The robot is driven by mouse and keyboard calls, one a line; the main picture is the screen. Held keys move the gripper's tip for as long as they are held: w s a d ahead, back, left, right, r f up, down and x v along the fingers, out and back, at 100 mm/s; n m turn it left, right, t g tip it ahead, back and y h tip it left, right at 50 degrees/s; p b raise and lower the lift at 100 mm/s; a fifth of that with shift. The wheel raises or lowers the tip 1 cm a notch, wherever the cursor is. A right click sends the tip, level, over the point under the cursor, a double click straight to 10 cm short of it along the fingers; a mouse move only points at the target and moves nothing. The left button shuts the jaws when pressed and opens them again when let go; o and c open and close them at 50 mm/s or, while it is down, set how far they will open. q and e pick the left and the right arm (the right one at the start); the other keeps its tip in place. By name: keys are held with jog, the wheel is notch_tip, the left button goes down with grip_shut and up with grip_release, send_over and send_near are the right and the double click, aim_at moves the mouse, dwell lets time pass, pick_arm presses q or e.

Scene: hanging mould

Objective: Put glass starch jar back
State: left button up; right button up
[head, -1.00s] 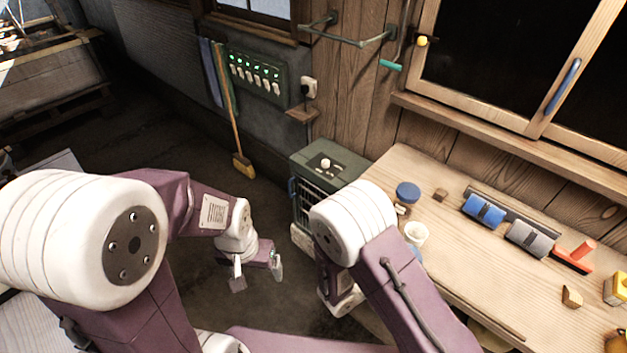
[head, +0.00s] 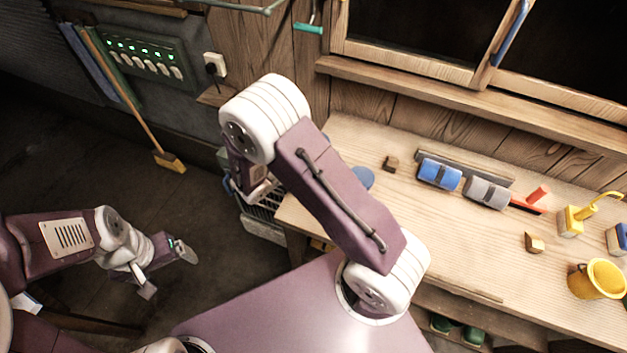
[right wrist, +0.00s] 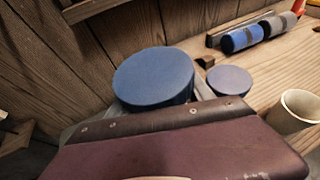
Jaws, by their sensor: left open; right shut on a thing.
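In the right wrist view, a large round blue lid (right wrist: 153,76) is close to the camera, between the grey fingers of my right gripper (right wrist: 138,108). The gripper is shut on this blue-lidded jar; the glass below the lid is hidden. In the head view my right arm hides this gripper and the jar. A second, smaller-looking blue lid (right wrist: 229,80) shows by the bench; in the head view a blue lid (head: 362,178) is partly behind my arm. My left gripper (head: 168,272) is open and empty above the floor at lower left.
The wooden bench (head: 440,255) holds a blue roller (head: 439,174), a grey roller (head: 486,192), small wooden blocks and a yellow bucket (head: 597,279). A white cup (right wrist: 297,110) stands on it. A broom (head: 130,110) leans left; the bench's middle is clear.

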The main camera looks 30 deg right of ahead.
jog(key=f, duration=0.5)
jog(key=shift+w+d+f, duration=0.2)
jog(key=shift+w+f, duration=0.1)
jog(key=f, duration=0.4)
jog(key=shift+s+a+f+p, duration=0.1)
jog(key=shift+s+f+p, duration=0.1)
jog(key=shift+p, duration=0.15)
jog(key=shift+w+f, duration=0.1)
jog(key=shift+w, duration=0.05)
jog(key=shift+f, duration=0.15)
pick_arm(q)
jog(key=shift+w+d+r, duration=0.1)
jog(key=shift+w+d, duration=0.05)
jog(key=shift+w, duration=0.1)
pick_arm(e)
jog(key=o, duration=1.6)
